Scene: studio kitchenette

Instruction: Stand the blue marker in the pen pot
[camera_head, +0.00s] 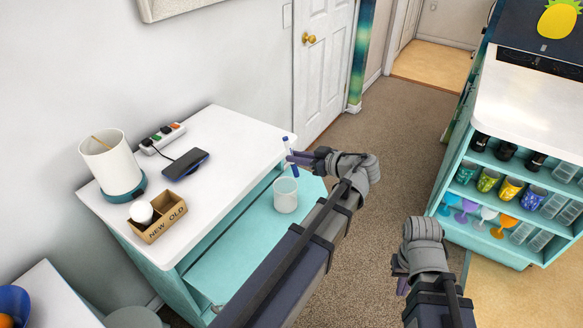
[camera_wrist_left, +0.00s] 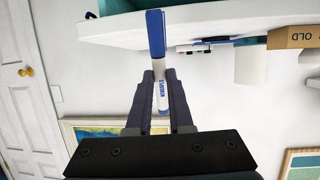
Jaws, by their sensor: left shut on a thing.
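The blue marker (camera_head: 288,150) has a blue cap and a white body and stands nearly upright, slightly tilted, in the head view. My left gripper (camera_head: 293,158) is shut on it; in the left wrist view the marker (camera_wrist_left: 157,40) sits between the fingers (camera_wrist_left: 160,92). A whitish cup (camera_head: 286,197), which looks like the pen pot, stands on the teal surface below the white top. It shows below the marker, apart from it. My right gripper (camera_head: 401,272) is low at the right, its fingers mostly hidden by its wrist.
The white top (camera_head: 225,150) holds a white cylinder with a teal base (camera_head: 124,190), a power strip (camera_head: 163,138), a dark phone (camera_head: 185,163) and a cardboard box marked NEW and OLD (camera_head: 166,219). The teal surface (camera_head: 235,255) is mostly bare. A shelf unit with cups (camera_head: 510,188) stands right.

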